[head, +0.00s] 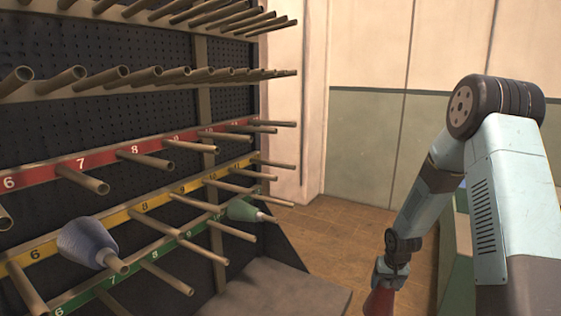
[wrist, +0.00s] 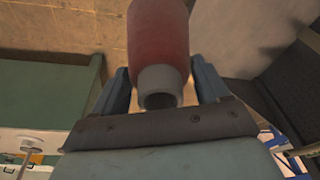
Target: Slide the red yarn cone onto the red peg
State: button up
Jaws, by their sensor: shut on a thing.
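The red yarn cone (wrist: 160,35) is between the two fingers of my gripper (wrist: 160,70) in the wrist view, with its pale tube end (wrist: 158,84) toward the palm. In the head view, my gripper (head: 386,280) hangs low at the lower right, with the red cone (head: 380,302) below it and cut off by the frame edge. The red rail (head: 102,157) on the rack at left carries several bare pegs, such as the one by number 7 (head: 84,180). The cone is well apart from the rack.
A blue-grey cone (head: 83,240) and a green cone (head: 243,210) sit on lower pegs. Yellow (head: 118,217) and green (head: 130,268) rails lie below the red one, with bare pegs sticking out. A green cabinet (wrist: 50,95) shows left in the wrist view. Open floor (head: 345,222) lies between rack and arm.

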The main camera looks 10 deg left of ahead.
jog(key=w+a+r+t+y, duration=0.2)
jog(key=a+r+t+y, duration=0.1)
jog(key=a+r, duration=0.8)
jog(key=w+a+r+t+y, duration=0.2)
jog(key=a+r+t+y, duration=0.2)
jog(key=a+r, duration=0.6)
jog(key=s+a+r+n+y, duration=0.2)
jog(key=s+a+r+y, duration=0.2)
jog(key=r, duration=0.8)
jog(key=s+a+r+n+y, duration=0.3)
jog(key=s+a+r+y, duration=0.2)
jog(key=s+r, duration=0.5)
jog(key=a+r, duration=0.1)
jog(key=a, duration=0.1)
jog(key=shift+s+a+r, duration=0.35)
jog(key=shift+a, duration=0.05)
jog(key=shift+s, duration=0.1)
